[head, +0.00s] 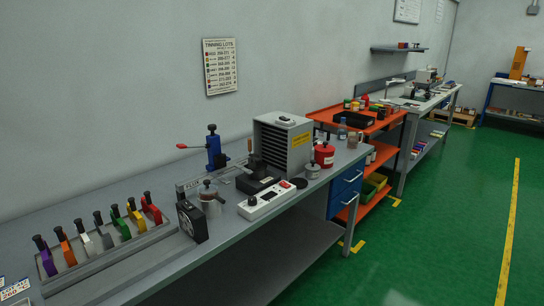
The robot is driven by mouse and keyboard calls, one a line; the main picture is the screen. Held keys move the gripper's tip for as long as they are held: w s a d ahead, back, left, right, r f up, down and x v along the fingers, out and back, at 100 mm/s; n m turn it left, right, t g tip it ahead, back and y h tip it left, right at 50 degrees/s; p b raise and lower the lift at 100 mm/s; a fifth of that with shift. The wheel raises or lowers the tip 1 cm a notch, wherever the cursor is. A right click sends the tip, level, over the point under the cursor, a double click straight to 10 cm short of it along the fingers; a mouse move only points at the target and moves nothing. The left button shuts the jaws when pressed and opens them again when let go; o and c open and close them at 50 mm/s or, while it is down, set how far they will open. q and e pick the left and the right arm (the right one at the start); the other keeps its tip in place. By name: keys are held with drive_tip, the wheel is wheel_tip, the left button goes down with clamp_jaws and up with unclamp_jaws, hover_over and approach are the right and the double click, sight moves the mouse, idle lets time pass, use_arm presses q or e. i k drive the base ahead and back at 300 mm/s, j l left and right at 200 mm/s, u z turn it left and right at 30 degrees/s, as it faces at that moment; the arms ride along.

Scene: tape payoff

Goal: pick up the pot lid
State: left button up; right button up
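A silver metal pot (212,207) with a side handle stands on the grey workbench, left of the white power strip-like box. A lid with a dark knob (207,184) appears to sit on top of it. A smaller grey pot (313,172) with a dark top stands farther right, beside a red container (324,156) with a black knob. A flat black disc (299,183) lies near the small pot; I cannot tell whether it is a lid. Neither of my grippers is in view.
The long workbench (125,286) holds a rack of several coloured-handled tools (101,246), a black dial device (192,221), a white box with a red switch (266,200), a blue press (214,150) and a grey louvred cabinet (284,143). An orange cart (376,162) stands beyond. Green floor at right is clear.

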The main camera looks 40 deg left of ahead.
sight(257, 165)
drive_tip(key=i+u, duration=0.4)
drive_tip(key=i, duration=0.15)
drive_tip(key=i+l+u, duration=0.25)
drive_tip(key=i+u, duration=0.15)
drive_tip(key=i, duration=0.15)
